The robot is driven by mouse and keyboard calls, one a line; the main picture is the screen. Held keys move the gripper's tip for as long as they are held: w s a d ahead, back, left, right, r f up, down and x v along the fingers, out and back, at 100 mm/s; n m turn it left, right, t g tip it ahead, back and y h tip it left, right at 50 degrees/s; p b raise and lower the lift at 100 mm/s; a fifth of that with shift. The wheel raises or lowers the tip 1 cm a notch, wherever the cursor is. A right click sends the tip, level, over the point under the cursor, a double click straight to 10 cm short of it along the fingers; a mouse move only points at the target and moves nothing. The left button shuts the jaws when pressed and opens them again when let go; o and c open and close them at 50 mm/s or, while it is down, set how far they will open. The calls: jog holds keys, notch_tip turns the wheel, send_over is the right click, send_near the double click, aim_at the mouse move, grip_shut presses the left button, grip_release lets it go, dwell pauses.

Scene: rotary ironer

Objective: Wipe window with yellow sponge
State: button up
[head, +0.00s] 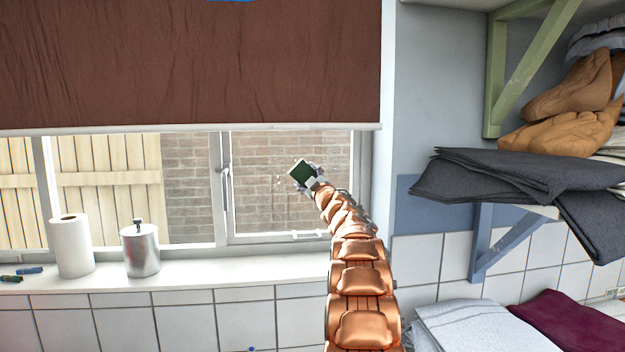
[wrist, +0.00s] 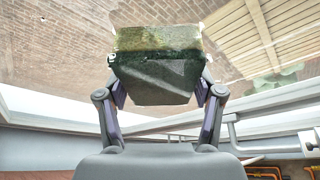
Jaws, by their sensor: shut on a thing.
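My gripper (head: 308,180) is shut on a sponge (head: 301,173) and holds it up in front of the right window pane. In the head view the sponge shows a dark green face with a pale edge. In the wrist view the sponge (wrist: 158,62) sits between both fingers, with a dull yellow-green layer and a dark green layer. The window (head: 264,190) shows a brick wall and a wooden fence outside. A few whitish specks show on the glass close to the sponge. I cannot tell whether the sponge touches the glass.
A brown blind (head: 190,65) covers the upper window. A paper towel roll (head: 72,246) and a metal canister (head: 140,250) stand on the white sill (head: 225,270) at left. A shelf with dark folded cloth (head: 520,172) juts out at right. The sill's right part is clear.

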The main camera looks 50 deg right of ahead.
aim_at(297, 176)
jog(key=shift+w+a+b, duration=0.6)
jog(key=shift+w+a, duration=0.8)
jog(key=shift+a, duration=0.3)
jog(key=shift+r, duration=0.1)
jog(key=shift+p, duration=0.4)
jog(key=shift+d, duration=0.1)
jog(key=shift+c, duration=0.2)
jog(key=shift+s+d+r+p, duration=0.1)
jog(key=shift+s+d+p, duration=0.15)
jog(key=shift+p, duration=0.05)
jog(key=shift+s+d+f+p, duration=0.15)
jog(key=shift+s+d+p, duration=0.35)
jog(key=shift+s+d, duration=0.15)
jog(key=shift+s+d+f+p, duration=0.1)
jog(key=shift+s+d+p, duration=0.4)
jog(key=shift+d, duration=0.25)
jog(key=shift+s, duration=0.1)
jog(key=shift+s+d+r+p, duration=0.1)
jog(key=shift+s+d+p, duration=0.3)
jog(key=shift+s+d, duration=1.2)
jog(key=shift+d, duration=0.25)
jog(key=shift+s+d, duration=0.9)
jog(key=shift+d, duration=0.25)
